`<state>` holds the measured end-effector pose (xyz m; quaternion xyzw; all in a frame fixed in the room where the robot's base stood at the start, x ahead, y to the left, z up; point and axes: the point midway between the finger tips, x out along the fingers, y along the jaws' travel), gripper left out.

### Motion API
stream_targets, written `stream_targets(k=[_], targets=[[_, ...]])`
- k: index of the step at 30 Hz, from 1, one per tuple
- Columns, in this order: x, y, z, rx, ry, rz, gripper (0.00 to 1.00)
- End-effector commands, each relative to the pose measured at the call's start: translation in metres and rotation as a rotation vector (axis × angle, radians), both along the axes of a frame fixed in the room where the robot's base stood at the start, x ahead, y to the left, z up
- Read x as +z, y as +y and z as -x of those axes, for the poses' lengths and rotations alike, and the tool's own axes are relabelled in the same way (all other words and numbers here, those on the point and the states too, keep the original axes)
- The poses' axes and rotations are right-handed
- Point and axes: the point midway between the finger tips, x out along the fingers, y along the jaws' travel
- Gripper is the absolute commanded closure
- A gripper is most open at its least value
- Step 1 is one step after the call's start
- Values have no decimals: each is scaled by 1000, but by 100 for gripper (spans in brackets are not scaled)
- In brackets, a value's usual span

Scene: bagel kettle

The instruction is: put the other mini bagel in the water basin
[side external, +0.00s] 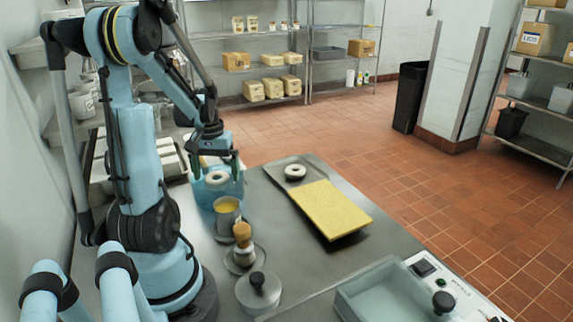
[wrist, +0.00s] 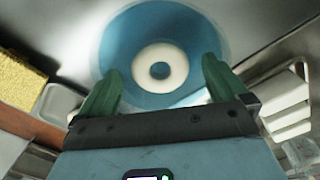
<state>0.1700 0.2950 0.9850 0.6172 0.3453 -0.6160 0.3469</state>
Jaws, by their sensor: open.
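The blue water basin (side external: 232,190) stands near my arm, and its round inside fills the upper middle of the wrist view (wrist: 112,45). A pale ring-shaped mini bagel (side external: 217,178) is in the basin; it shows whole near the centre in the wrist view (wrist: 142,66). A second mini bagel (side external: 295,171) lies on the dark grey tray (side external: 272,172) to the right. My gripper (side external: 216,168) is over the basin, pointing down, with its green fingers spread on either side of the first bagel. It is open and holds nothing.
A yellow slab (side external: 330,208) lies in front of the tray's bagel. A cup of yellow liquid (side external: 228,212), a wooden-handled brush (side external: 242,236) and a lidded pot (side external: 258,288) stand in front of the basin. A glass-topped unit (side external: 385,300) is at front right.

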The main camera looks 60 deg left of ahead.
Motion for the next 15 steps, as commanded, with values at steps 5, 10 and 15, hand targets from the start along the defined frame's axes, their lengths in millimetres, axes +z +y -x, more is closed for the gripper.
stream_targets(k=[5, 10, 15], targets=[[6, 0, 0, 0, 0, 0, 0], [26, 0, 0, 0, 0, 0, 0], [52, 0, 1, 0, 0, 0, 0]])
